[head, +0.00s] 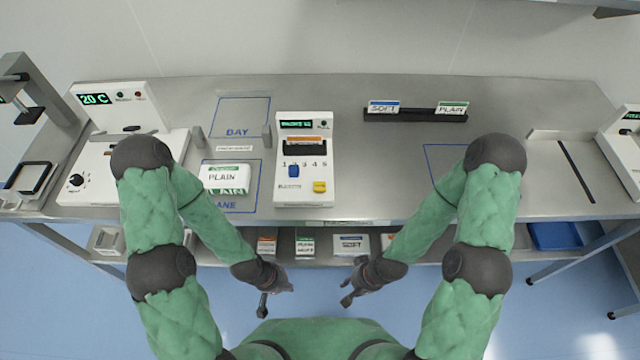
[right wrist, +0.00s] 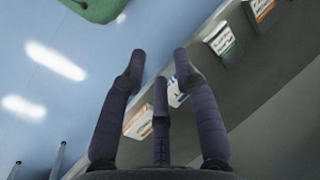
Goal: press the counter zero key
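A white counter unit (head: 318,205) stands upright-faced at the middle of the bench in the head view. The small lettering by the keys is too small to read. My left gripper (head: 277,294) is open and empty, in front of the bench and below its top. My right gripper (head: 350,286) is likewise open and empty; its spread fingers show in the right wrist view (right wrist: 160,65).
A white PLAIN pack (head: 223,177) lies left of the counter unit. A heater-like unit (head: 95,187) with a 20 C display stands further left. A dark rail (head: 415,115) holds SOFT and PLAIN cards. Several boxes sit on the shelf below (head: 335,261).

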